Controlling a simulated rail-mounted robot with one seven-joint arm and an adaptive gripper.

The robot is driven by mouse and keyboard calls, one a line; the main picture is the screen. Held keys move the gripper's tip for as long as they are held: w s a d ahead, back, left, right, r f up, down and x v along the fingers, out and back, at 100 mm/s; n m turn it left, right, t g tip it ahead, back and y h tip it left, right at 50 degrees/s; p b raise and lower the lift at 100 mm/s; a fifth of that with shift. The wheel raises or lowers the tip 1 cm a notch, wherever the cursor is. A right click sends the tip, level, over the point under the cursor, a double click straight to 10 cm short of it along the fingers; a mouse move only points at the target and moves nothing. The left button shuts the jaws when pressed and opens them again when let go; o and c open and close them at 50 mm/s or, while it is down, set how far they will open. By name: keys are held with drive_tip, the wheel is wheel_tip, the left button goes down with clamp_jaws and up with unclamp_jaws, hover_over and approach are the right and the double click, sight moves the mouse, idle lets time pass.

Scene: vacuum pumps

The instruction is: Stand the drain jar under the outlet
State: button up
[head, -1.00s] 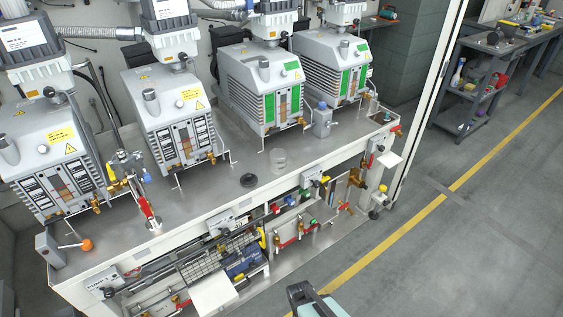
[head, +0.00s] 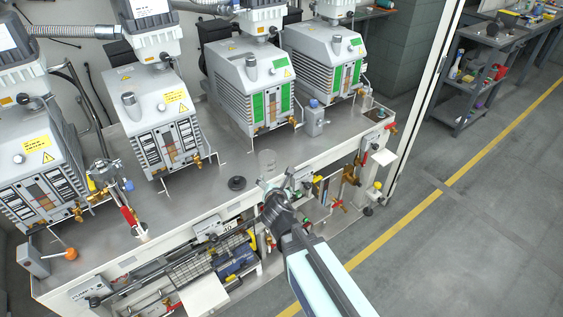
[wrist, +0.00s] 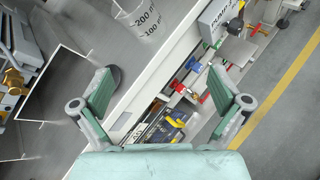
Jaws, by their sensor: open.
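The drain jar (head: 267,158) is a clear, empty-looking glass beaker standing on the grey bench top near its front edge. In the wrist view the jar (wrist: 138,16) is cut off at the top and shows printed volume marks. My gripper (wrist: 160,70) is open and empty, with its two green-grey fingers spread wide. In the head view my gripper (head: 275,187) is at the bench's front edge, just in front of the jar and apart from it. Brass outlets sit low on the pump fronts, one (head: 197,160) on the second pump; which one is meant I cannot tell.
A black round cap (head: 237,183) lies left of the jar. A grey bottle (head: 314,120) stands behind it to the right. Thin metal brackets (wrist: 62,48) stick out below the pumps. Valves and a wire basket (head: 205,262) sit under the bench top.

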drive_tip(key=n, duration=0.3)
drive_tip(key=n+y+p, duration=0.1)
drive_tip(key=n, duration=0.2)
approach(267, 158)
drive_tip(key=shift+t, duration=0.3)
drive_tip(key=x, duration=0.7)
drive_tip(key=shift+s+f, duration=0.2)
drive_tip(key=shift+f, duration=0.2)
drive_tip(key=c, duration=1.4)
drive_tip(key=shift+r, duration=0.1)
wheel_tip(267, 158, up, 28)
drive_tip(key=p, duration=0.2)
drive_tip(key=shift+p, duration=0.4)
